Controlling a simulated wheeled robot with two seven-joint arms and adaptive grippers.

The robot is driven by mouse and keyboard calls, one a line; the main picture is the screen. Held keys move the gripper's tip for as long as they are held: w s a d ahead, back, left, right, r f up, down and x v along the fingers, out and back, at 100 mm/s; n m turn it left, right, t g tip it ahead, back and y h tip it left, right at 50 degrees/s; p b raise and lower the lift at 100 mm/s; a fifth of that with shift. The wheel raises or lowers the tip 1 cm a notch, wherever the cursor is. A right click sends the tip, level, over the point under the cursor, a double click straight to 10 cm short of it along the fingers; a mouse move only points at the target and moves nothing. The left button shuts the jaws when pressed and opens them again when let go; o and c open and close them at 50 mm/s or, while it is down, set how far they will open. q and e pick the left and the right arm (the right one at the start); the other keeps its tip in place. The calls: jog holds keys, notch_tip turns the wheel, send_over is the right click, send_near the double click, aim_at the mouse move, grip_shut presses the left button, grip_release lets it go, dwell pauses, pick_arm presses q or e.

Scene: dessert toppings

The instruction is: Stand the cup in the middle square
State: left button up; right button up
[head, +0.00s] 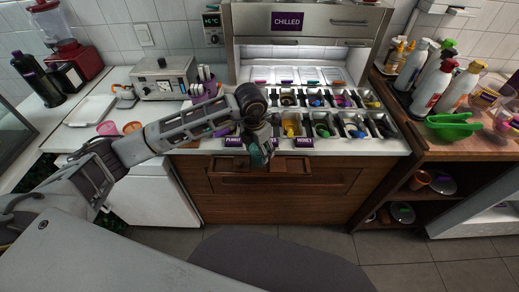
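My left gripper (261,156) hangs over the front edge of the counter, pointing down, in front of the topping bins. Its fingers look dark and teal, and I cannot tell whether they are open or shut, or whether they hold anything. A pink cup-like vessel (107,128) and an orange-brown one (132,127) stand on the left counter, well away from the gripper; I cannot tell which is the task's cup. Brown wooden pieces (290,166) show just below the counter edge beside the gripper; a middle square is not clearly visible. My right gripper is out of view.
Topping bins (322,126) with coloured handles fill the middle counter. A white tray (91,110) and a steel appliance (163,77) are at left. Bottles (433,86) and green bowls (453,126) crowd the right counter. Floor (325,240) shows in front of the drawers.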

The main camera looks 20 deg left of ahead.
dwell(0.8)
pick_arm(q)
jog(key=shift+f+b, duration=0.8)
jog(key=shift+b, duration=0.15)
dwell(0.7)
jog(key=shift+a, duration=0.1)
dwell(0.5)
dwell(0.4)
jog(key=shift+f+b, duration=0.1)
jog(key=shift+b, duration=0.2)
jog(key=shift+f+b, duration=0.45)
jog(key=shift+b, duration=0.05)
dwell(1.1)
